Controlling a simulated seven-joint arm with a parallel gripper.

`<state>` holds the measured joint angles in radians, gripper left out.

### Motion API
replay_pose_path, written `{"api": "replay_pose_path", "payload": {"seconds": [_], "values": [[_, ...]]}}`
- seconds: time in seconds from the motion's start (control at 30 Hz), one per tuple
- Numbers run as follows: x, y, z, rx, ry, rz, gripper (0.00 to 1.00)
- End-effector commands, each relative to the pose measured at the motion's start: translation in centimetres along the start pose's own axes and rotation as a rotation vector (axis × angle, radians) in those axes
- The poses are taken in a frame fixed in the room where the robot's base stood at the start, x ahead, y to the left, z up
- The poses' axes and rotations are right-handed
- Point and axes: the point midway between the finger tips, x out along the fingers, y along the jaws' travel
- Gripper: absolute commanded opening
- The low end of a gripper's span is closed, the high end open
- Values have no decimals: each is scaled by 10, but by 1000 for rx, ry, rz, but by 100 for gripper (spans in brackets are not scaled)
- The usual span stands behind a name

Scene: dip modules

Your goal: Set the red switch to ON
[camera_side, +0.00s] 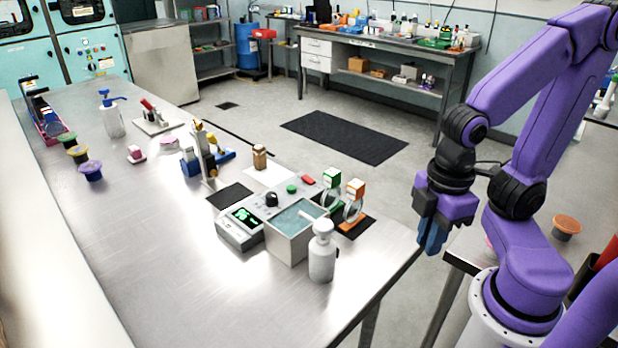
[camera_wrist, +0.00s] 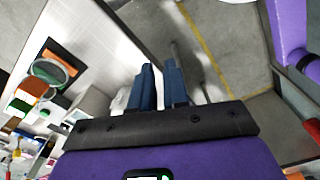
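My gripper (camera_side: 432,243) hangs off the right end of the table, well apart from both. In the wrist view its blue fingers (camera_wrist: 158,68) are apart with nothing between them.
A water bath (camera_side: 290,237) and a white bottle (camera_side: 322,252) stand at the front of the box. Green-topped (camera_side: 331,180) and orange-topped (camera_side: 355,190) items stand at its right. A green display (camera_side: 244,217) is lit. The table's front left is clear.

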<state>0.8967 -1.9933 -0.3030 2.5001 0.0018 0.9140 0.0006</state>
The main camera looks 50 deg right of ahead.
Motion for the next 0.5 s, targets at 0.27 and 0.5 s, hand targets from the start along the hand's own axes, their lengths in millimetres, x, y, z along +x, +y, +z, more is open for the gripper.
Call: {"api": "replay_pose_path", "payload": {"seconds": [0.27, 0.5], "values": [[-11, 28, -34, 131, 19, 6, 0], [-26, 85, -77, 337, 48, 21, 0]]}}
